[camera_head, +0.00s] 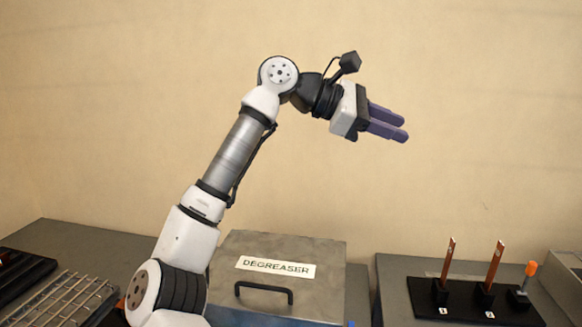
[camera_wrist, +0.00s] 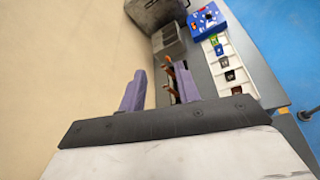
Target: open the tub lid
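The tub (camera_head: 225,315) is a grey metal box marked DEGREASER, low in the middle of the head view. Its flat lid (camera_head: 318,250) looks closed, with a white label (camera_head: 275,267) and a black bar handle (camera_head: 264,293) near the front. My arm covers part of the tub's left side. My gripper (camera_head: 404,127) is high in front of the wall, well above and to the right of the lid, pointing right. In the wrist view its two purple fingers (camera_wrist: 159,68) stand apart with nothing between them. The handle is not in the wrist view.
A wire rack (camera_head: 65,300) lies at the left. On the right, a black stand (camera_head: 468,303) holds upright copper bars (camera_head: 494,262) and an orange-topped piece (camera_head: 531,268). The wrist view shows a blue panel (camera_wrist: 204,20) and a white strip with several labelled slots (camera_wrist: 246,88).

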